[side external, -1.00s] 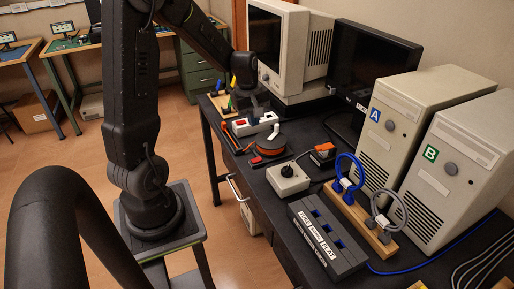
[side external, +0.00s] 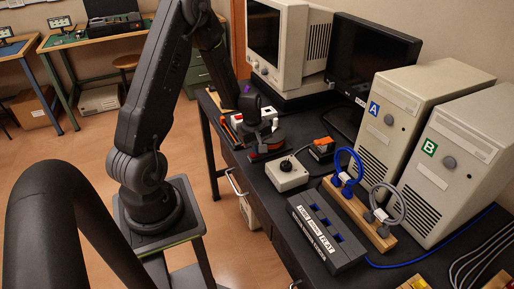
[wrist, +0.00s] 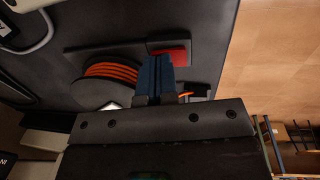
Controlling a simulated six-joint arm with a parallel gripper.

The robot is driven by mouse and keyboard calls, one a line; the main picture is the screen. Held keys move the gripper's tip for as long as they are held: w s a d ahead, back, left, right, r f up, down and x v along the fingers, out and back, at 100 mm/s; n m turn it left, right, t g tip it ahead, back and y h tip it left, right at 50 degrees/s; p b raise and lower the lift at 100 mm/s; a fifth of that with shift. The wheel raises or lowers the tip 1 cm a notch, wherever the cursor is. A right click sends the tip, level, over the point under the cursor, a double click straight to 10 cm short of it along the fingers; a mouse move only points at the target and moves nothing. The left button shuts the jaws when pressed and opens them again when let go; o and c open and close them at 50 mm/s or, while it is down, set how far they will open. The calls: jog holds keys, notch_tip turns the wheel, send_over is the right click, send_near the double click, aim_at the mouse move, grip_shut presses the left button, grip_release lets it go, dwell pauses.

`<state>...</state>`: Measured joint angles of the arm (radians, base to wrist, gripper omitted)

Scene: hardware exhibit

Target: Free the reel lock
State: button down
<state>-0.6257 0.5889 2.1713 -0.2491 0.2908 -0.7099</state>
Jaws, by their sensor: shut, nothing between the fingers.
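The cable reel (wrist: 112,72) is a dark round drum with orange windings, at the centre left of the wrist view. A red block (wrist: 170,54), apparently the reel lock, sits at one end of the dark strip beside the reel. My gripper (wrist: 155,60) is shut and empty, with its fingertips right by the red block. I cannot tell whether they touch it. In the side view my gripper (side external: 266,143) is low over the reel (side external: 279,146) and hides much of it and of the lock.
A white box with a black knob (side external: 287,175) stands in front of the reel. A small device with an orange top (side external: 322,146) is to its right. The bench edge is close on the left.

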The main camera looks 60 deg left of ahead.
jog(key=shift+f, duration=0.1)
jog(key=shift+w+f, duration=0.15)
jog(key=shift+f, duration=0.35)
jog(key=shift+s+r, duration=0.1)
jog(key=shift+s, duration=0.8)
notch_tip(320, 180, up, 15)
jog(key=s, duration=0.1)
jog(key=shift+a+f, duration=0.2)
